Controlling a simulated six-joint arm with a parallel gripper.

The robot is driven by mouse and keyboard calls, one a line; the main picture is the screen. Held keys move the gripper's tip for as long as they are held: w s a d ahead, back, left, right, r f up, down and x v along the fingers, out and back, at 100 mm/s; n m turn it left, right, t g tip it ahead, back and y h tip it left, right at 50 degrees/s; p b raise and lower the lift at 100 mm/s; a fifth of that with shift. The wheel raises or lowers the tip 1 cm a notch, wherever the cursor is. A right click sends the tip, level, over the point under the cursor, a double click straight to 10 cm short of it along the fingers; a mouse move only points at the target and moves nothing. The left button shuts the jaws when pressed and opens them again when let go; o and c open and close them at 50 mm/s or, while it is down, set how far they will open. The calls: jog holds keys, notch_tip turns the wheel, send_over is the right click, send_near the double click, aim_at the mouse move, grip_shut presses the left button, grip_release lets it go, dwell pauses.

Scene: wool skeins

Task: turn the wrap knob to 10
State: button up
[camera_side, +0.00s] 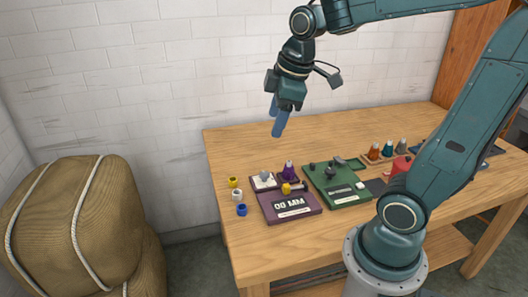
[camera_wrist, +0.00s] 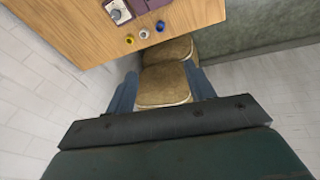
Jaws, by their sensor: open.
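My gripper (camera_side: 276,120) is open and empty, high above the back left part of the wooden table, apart from everything. In the wrist view its two blue fingers (camera_wrist: 163,88) stand wide apart with sacks beyond them. A purple panel (camera_side: 291,207) on the table reads "00 MM" and has a yellow knob (camera_side: 286,188) at its back edge. A green panel (camera_side: 337,187) to its right carries dark knobs (camera_side: 330,172) and a pale label. I cannot read the small labels, so which knob is the wrap knob, and its setting, I cannot tell.
Yellow, white and blue small rings (camera_side: 242,210) lie at the table's left edge. A purple cone (camera_side: 289,171) stands behind the purple panel. Several coloured bottles (camera_side: 388,150) and a red object (camera_side: 401,165) are to the right. Tan sacks (camera_side: 75,225) stand left of the table.

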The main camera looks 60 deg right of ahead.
jog(key=w+d+f+n+g, duration=0.2)
jog(key=w+d+f+n, duration=0.35)
jog(key=w+d, duration=0.25)
jog(key=n+g, duration=0.2)
jog(key=n, duration=0.4)
send_over(264, 173)
notch_tip(264, 173, down, 11)
jog(key=shift+r+y, duration=0.2)
jog(key=shift+y, duration=0.1)
notch_tip(264, 173, down, 14)
jog(key=shift+r, duration=0.1)
jog(key=shift+c, duration=0.2)
jog(key=c, duration=0.9)
